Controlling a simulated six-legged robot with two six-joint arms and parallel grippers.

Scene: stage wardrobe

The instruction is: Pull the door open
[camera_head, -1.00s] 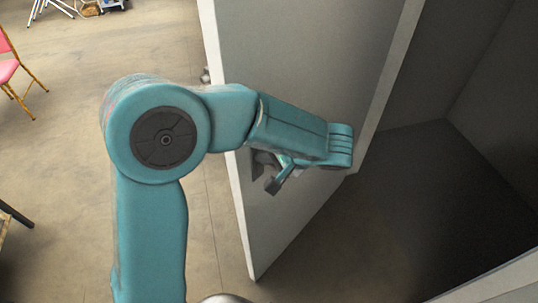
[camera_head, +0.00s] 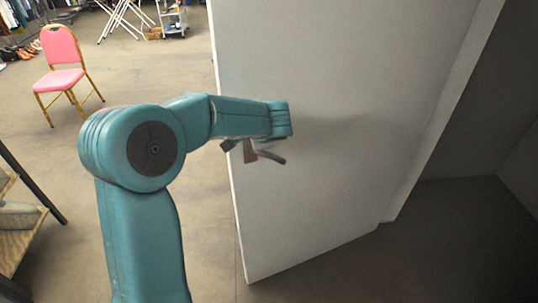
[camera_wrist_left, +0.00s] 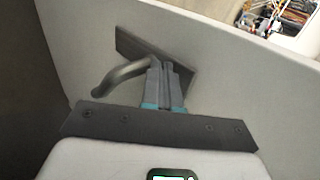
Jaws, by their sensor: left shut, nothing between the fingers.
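The door (camera_head: 340,190) is a pale grey panel, standing ajar with its free edge toward the left in the head view. It also shows in the left wrist view (camera_wrist_left: 225,60). Its handle (camera_wrist_left: 120,76) is a curved grey lever on a dark plate (camera_wrist_left: 185,72). In the head view the lever (camera_head: 270,156) shows just below my teal left wrist. My left gripper (camera_wrist_left: 166,68) is shut and empty. Its fingertips are in front of the plate, right beside the lever's root; whether they touch is unclear. In the head view my wrist mostly hides the fingers. My right gripper is out of view.
A dark recess (camera_head: 470,230) lies behind the door at right. A pink chair (camera_head: 62,60) stands at the far left, and a shelf (camera_head: 22,215) is at the left edge. The concrete floor between them and the door is mostly clear.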

